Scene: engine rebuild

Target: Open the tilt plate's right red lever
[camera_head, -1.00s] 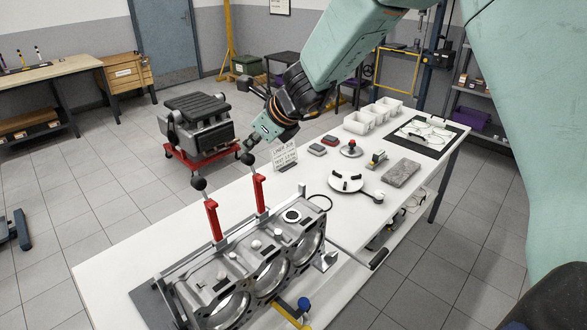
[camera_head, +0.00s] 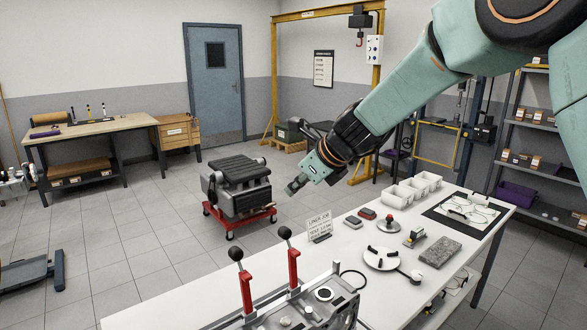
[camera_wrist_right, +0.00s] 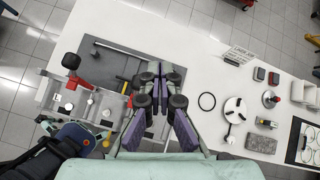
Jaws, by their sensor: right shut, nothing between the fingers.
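Two red levers with black ball knobs stand upright at the engine block in the head view: the left one (camera_head: 246,292) and the right one (camera_head: 293,268). The silver block (camera_head: 335,302) is cut off by the bottom edge. My right gripper (camera_head: 291,188) is shut and empty, above the right lever's knob in the picture and clear of it. In the right wrist view my right gripper's fingers (camera_wrist_right: 161,72) are together over the table, with a red lever (camera_wrist_right: 78,82) to their left.
The white table (camera_head: 340,262) carries a sign (camera_head: 320,227), a round white plate (camera_head: 381,258), a grey stone block (camera_head: 440,252) and white bins (camera_head: 403,193). Behind stands an engine on a red cart (camera_head: 240,213). Beside my right gripper is a black ring (camera_wrist_right: 207,101).

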